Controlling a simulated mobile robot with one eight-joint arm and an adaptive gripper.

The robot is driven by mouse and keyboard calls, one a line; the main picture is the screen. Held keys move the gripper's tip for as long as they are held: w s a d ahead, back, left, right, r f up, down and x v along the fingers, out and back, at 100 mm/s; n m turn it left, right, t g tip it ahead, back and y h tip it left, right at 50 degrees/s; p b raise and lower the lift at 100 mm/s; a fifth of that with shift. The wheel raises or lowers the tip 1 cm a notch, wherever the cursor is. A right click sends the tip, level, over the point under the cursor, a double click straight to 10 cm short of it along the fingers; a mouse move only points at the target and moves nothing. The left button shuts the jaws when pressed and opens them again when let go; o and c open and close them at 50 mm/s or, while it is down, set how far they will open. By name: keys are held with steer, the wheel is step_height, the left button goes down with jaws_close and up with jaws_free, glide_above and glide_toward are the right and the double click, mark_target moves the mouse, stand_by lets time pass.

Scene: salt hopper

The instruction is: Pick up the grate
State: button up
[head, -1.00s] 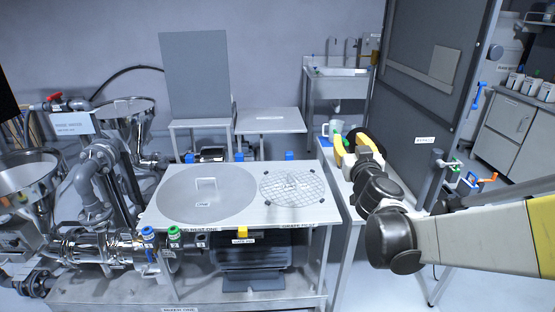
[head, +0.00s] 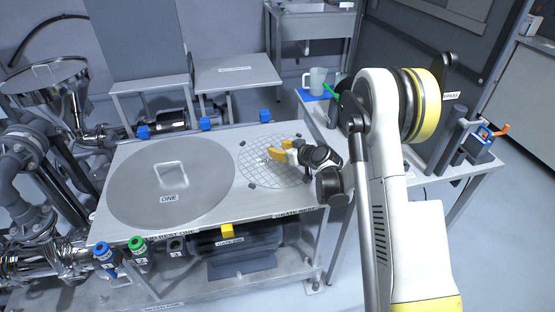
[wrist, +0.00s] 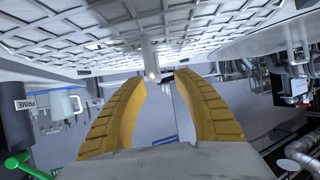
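The grate (head: 252,160) is a round wire mesh lying flat on the right part of the metal table. In the wrist view, the grate (wrist: 230,25) fills the top as a lattice, with a short pale knob or post (wrist: 150,62) at its middle. My gripper (head: 276,151) is low over the grate's middle, reaching in from the right. Its yellow fingers (wrist: 160,82) are open, with the post at the gap between the tips. I see no finger closed on it. My gripper hides part of the grate's right side.
A round grey lid (head: 125,190) marked ONE, with a handle, lies left of the grate on the metal table (head: 270,205). Blue blocks (head: 205,123) line the table's back edge. A jug (head: 318,78) stands on the side table at right. Pipes and a hopper (head: 45,80) are at left.

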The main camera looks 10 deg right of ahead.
steer(key=x, duration=0.1)
steer(key=b+x, duration=0.1)
steer(key=x, duration=0.1)
steer(key=b+x, duration=0.1)
steer(key=x, duration=0.1)
steer(key=shift+w+d+f, duration=0.1)
steer(key=shift+d+f, duration=0.15)
steer(key=shift+f, duration=0.25)
steer(key=shift+w+a+b, duration=0.1)
steer(key=shift+w+b, duration=0.2)
jaws_close()
steer(key=shift+r, duration=0.1)
